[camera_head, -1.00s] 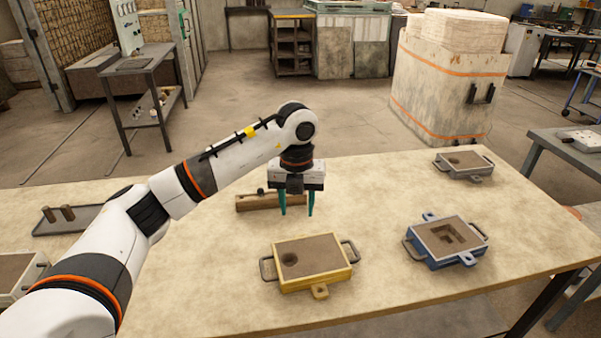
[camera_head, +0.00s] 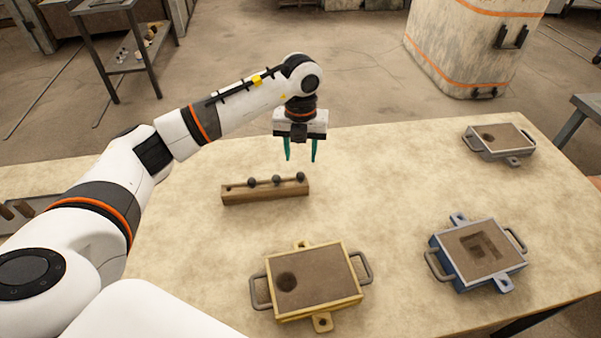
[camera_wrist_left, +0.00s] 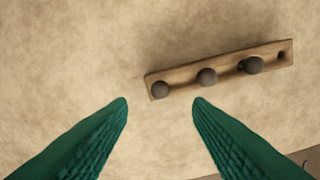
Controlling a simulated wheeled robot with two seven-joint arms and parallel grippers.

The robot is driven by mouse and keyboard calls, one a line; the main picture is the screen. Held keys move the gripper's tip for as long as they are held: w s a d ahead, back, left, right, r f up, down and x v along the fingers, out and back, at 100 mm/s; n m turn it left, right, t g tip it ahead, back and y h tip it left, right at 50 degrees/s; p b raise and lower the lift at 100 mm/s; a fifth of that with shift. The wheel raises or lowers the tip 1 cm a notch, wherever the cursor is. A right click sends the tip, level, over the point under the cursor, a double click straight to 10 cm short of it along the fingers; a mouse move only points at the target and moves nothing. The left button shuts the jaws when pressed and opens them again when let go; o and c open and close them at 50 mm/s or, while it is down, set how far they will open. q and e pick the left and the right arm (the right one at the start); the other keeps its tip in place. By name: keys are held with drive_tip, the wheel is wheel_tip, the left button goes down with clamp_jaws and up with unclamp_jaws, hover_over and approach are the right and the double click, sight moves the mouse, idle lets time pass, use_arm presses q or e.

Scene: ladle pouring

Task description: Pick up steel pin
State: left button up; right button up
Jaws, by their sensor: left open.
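A wooden block (camera_head: 262,194) lies on the table and holds three dark round-headed pins in a row, with one empty hole at its left end in the head view. The pins are a left one (camera_head: 252,181), a middle one (camera_head: 277,180) and a right one (camera_head: 300,177). The block (camera_wrist_left: 218,73) also shows in the left wrist view, ahead of the fingers, with a pin (camera_wrist_left: 160,90) nearest the gap. My left gripper (camera_head: 300,160) is open and empty, above the table just behind the block's right end. Its teal fingertips (camera_wrist_left: 160,103) are apart from the pins. My right gripper is out of view.
A yellow-framed sand mould (camera_head: 312,283) stands at the front, a blue one (camera_head: 480,255) at the right and a grey one (camera_head: 499,141) at the back right. A dark tray (camera_head: 30,212) lies at the left.

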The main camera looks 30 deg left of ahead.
sight(301, 173)
use_arm(q)
drive_tip(key=shift+w+f, duration=0.1)
drive_tip(key=shift+f, duration=1.1)
wheel_tip(301, 173, down, 4)
drive_tip(key=shift+r+p, duration=0.2)
drive_tip(key=shift+p, duration=0.55)
drive_tip(key=shift+f, duration=0.5)
drive_tip(key=c, duration=0.8)
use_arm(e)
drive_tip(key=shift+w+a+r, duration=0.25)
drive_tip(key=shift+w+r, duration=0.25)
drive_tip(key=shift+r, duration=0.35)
